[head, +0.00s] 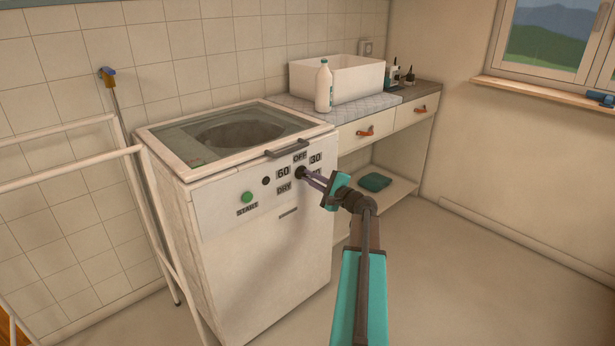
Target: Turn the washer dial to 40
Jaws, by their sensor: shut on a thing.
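The white top-loading washer (268,254) stands against the tiled wall. Its dark round dial (299,171) is on the front panel, ringed by labels: OFF above, 30 upper right, 60 left and DRY lower left. A label at the lower right is mostly covered by my gripper, so I cannot read it in full. My gripper (305,174) reaches in from the right and is shut on the dial. The fingers hide part of the dial, and I cannot tell which label it points to. A green button (247,197) sits left, above the word START.
A white drying rack (66,128) stands close at the left. A counter with drawers adjoins the washer at right, holding a white bottle (324,86) and a white basin (357,79). A teal folded cloth (375,182) lies on the lower shelf. The right floor is clear.

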